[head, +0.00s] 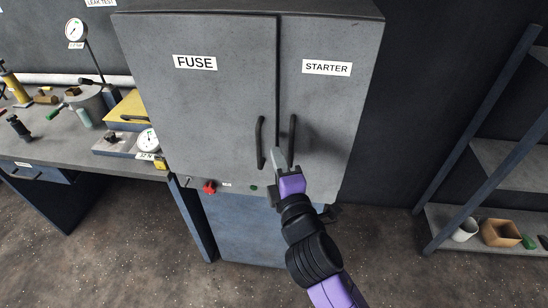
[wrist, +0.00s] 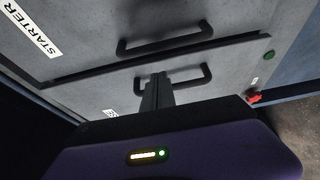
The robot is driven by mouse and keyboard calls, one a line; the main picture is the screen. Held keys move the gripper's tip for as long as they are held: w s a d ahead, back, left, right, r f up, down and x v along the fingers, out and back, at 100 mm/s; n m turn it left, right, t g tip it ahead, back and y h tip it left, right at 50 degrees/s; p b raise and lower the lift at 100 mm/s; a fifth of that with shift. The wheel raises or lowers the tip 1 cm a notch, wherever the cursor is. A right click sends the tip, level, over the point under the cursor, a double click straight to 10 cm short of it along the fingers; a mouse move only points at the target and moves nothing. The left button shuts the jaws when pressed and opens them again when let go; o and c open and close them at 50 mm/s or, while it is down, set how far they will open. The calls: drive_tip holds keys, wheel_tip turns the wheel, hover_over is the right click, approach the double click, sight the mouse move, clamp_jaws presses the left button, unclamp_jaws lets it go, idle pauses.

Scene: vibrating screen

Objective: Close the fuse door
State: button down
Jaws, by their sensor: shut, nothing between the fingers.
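The fuse door (head: 205,100) is the left grey door of the cabinet, marked FUSE, with a dark bar handle (head: 260,143) near its right edge. It looks closed or nearly so; a dark seam runs between it and the starter door (head: 325,100). In the wrist view the fuse door handle (wrist: 188,80) lies below the seam, with the starter door handle (wrist: 165,40) above. My gripper (head: 279,160) is shut and empty, in front of the lower ends of the two handles. In the wrist view its fingers (wrist: 157,84) overlap the fuse handle; I cannot tell whether they touch.
A red knob (head: 209,187) and a green button (head: 254,187) sit below the doors. A workbench (head: 60,140) with gauges and tools stands left. A shelf rack (head: 480,215) with a white cup and a brown box stands right. Floor between cabinet and rack is clear.

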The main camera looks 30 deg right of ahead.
drive_tip(key=s+d, duration=0.6)
drive_tip(key=s+a+f+n+y+b, duration=0.1)
drive_tip(key=s+a+f+y+b, duration=0.1)
drive_tip(key=a+f+b, duration=0.35)
drive_tip(key=s+a+f+n+y+b, duration=0.1)
drive_tip(key=s+a+f+b, duration=0.1)
drive_tip(key=a+b, duration=0.65)
drive_tip(key=w+d+p, duration=0.4)
drive_tip(key=w, duration=0.8)
drive_tip(key=shift+w+d+r+t, duration=0.25)
drive_tip(key=shift+d+r+t, duration=0.05)
drive_tip(key=shift+r, duration=0.15)
drive_tip(key=shift+d, duration=0.1)
